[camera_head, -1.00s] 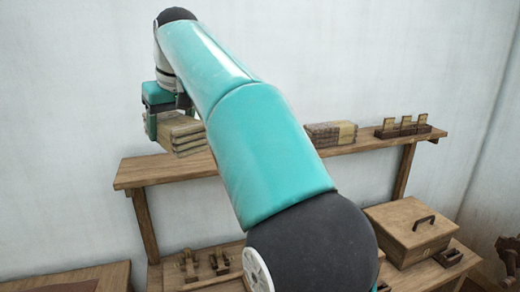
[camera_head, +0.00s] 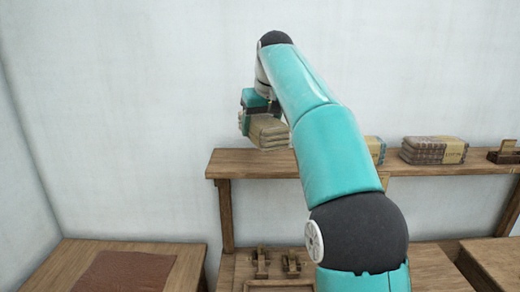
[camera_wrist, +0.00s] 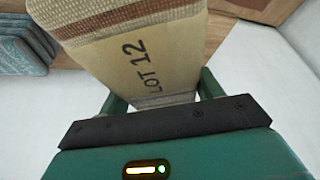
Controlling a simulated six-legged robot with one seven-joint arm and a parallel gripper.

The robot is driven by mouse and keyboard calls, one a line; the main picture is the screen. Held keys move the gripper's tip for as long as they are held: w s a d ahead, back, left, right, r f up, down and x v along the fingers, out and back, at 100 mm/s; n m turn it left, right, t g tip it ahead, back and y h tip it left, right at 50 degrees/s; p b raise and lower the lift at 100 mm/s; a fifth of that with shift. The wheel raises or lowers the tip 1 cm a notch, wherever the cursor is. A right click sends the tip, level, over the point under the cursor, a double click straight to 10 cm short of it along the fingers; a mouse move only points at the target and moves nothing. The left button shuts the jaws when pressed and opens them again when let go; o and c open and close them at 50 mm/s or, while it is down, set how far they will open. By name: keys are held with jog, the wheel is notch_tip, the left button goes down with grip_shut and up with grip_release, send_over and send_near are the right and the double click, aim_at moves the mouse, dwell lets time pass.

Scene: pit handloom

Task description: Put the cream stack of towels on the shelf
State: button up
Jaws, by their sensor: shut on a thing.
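The wooden shelf (camera_head: 236,163) runs across the head view from the middle to the right edge. The stack appears just above the shelf's left part, and I cannot tell if it touches. My arm hides part of the shelf.
A teal stack (camera_head: 377,148) stands on the shelf, partly behind my arm; a teal stack also shows in the wrist view (camera_wrist: 24,44). A brown stack (camera_head: 434,150) and a wooden rack (camera_head: 505,157) stand further right. The shelf's left end is bare.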

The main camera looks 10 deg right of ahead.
send_over(256, 159)
jog(key=s, duration=0.2)
notch_tip(256, 159, down, 6)
jog(key=shift+w+d+r, duration=0.1)
jog(key=shift+d+r, duration=0.05)
jog(key=shift+r, duration=0.1)
jog(key=shift+x, duration=1.1)
jog(key=shift+s+d+f, duration=0.1)
jog(key=shift+s+f, duration=0.2)
jog(key=shift+f, duration=0.55)
jog(key=o, duration=1.1)
jog(key=shift+c, duration=0.2)
